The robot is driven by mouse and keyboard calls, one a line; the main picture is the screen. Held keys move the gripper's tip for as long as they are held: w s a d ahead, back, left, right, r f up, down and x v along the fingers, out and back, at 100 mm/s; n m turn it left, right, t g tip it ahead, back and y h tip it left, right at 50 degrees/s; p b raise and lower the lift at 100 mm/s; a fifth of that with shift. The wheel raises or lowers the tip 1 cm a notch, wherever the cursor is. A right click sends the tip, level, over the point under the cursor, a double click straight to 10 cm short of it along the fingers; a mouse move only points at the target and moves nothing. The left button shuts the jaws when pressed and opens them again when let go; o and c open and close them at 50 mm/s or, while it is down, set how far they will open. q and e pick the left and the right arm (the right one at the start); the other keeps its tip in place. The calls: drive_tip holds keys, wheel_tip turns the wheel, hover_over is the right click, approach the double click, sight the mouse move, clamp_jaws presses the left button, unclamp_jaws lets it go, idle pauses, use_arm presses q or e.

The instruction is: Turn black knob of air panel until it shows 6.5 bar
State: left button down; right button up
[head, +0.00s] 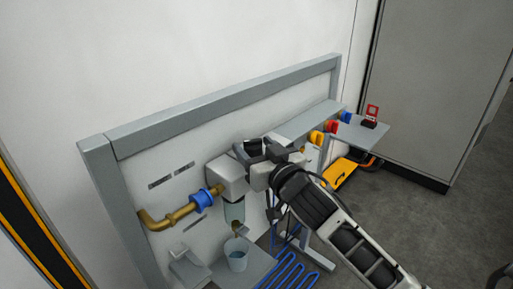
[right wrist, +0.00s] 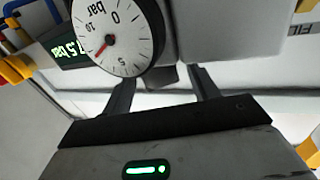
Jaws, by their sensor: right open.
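The air panel (head: 135,180) is a white board in a grey frame, seen at an angle in the head view. Its grey regulator block (head: 226,178) carries a filter bowl (head: 235,213) below. My right gripper (head: 256,150) is at the top of this block. In the right wrist view the two fingers of my right gripper (right wrist: 162,90) stand apart. A round gauge (right wrist: 117,35), upside down, has its red needle between 5 and 10. A green display (right wrist: 72,50) beside it seems to read 7.5 bar; its first digit is unclear. I cannot make out the black knob. My left gripper is out of view.
A blue valve (head: 202,199) sits on the brass pipe (head: 158,222) left of the block. A cup (head: 236,256) stands below the bowl. Blue coiled hose (head: 288,270) lies at the lower middle. A small side table (head: 362,135) with a red item (head: 371,113) is at the right.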

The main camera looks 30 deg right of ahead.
drive_tip(key=c, duration=0.9)
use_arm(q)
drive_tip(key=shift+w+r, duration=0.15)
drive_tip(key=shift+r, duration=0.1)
use_arm(e)
drive_tip(key=shift+d+r+n+y+p, duration=0.15)
drive_tip(key=shift+n+y+p, duration=0.45)
drive_tip(key=shift+y+p, duration=0.25)
drive_tip(key=y, duration=0.1)
drive_tip(key=n+y+p, duration=0.2)
drive_tip(key=shift+d+r+g+y, duration=0.1)
drive_tip(key=shift+d+g+y, duration=0.15)
drive_tip(key=shift+g, duration=0.15)
drive_tip(key=n+y, duration=0.1)
drive_tip(key=n+g+y+p, duration=0.1)
drive_tip(key=shift+w+d+y, duration=0.15)
drive_tip(key=shift+y, duration=0.15)
drive_tip(key=n+g+y, duration=0.2)
drive_tip(key=y, duration=0.1)
drive_tip(key=shift+w+d+n+y, duration=0.15)
drive_tip(key=shift+n+y, duration=0.15)
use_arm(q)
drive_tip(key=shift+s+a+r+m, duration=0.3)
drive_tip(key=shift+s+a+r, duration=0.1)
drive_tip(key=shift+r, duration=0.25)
use_arm(e)
drive_tip(key=shift+w+n+g+y, duration=0.1)
drive_tip(key=shift+n+g+y, duration=1.7)
drive_tip(key=shift+g, duration=0.7)
